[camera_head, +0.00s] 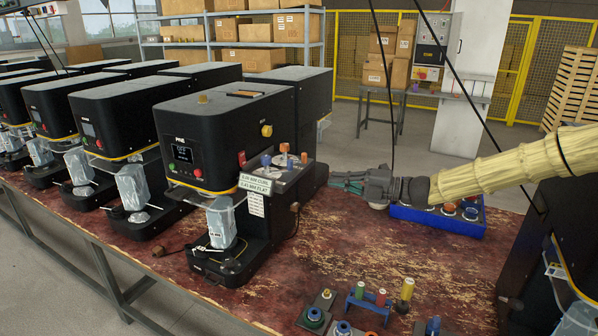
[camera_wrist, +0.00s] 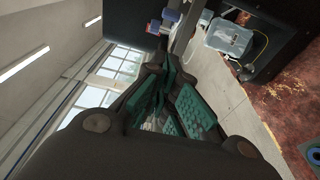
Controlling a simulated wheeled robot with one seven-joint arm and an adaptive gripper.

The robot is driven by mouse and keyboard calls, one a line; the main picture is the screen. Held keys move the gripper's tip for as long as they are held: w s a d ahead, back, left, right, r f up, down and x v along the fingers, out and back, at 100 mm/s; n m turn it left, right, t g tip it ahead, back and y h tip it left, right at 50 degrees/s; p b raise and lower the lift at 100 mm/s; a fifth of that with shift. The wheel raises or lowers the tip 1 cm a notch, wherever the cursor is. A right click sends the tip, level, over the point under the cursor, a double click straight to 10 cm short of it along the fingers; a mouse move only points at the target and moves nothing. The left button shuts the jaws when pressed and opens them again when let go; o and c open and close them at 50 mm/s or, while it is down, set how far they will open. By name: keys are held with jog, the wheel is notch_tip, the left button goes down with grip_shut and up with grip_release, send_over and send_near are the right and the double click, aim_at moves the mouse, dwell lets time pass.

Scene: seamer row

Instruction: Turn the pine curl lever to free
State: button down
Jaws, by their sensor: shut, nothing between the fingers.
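The black seamer marked PINE (camera_head: 190,135) stands on the worn red bench, left of my gripper. On its right side is a grey ledge (camera_head: 290,178) with small coloured levers or knobs, among them a red one (camera_head: 241,159) and a blue one (camera_head: 265,160). I cannot tell which is the curl lever or how it is set. My gripper (camera_head: 345,183) is right of that ledge, apart from it, with its teal fingers pointing left. In the wrist view the fingers (camera_wrist: 168,98) are shut and empty.
A pale-green sign (camera_head: 255,184) hangs at the ledge's front. A blue tray (camera_head: 455,233) of coloured parts sits under my arm. A blue rack (camera_head: 368,304) and loose tools stand at the bench front. More seamers (camera_head: 105,110) line the left. Bare bench lies between.

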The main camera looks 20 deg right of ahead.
jog(key=shift+w+d+p+x, duration=0.35)
jog(key=shift+p+x, duration=0.4)
jog(key=shift+x, duration=1.35)
jog(key=shift+w+d+p+x, duration=0.3)
jog(key=shift+p+x, duration=0.4)
jog(key=shift+x, duration=1.35)
jog(key=shift+w+d+p+x, duration=0.2)
jog(key=shift+w+p+x, duration=0.4)
jog(key=shift+x, duration=1.5)
jog(key=shift+s, duration=0.2)
jog(key=shift+d, duration=0.1)
jog(key=shift+w+d, duration=0.15)
jog(key=shift+w, duration=0.35)
jog(key=shift+w+d, duration=0.15)
jog(key=shift+w, duration=0.35)
jog(key=shift+s, duration=0.2)
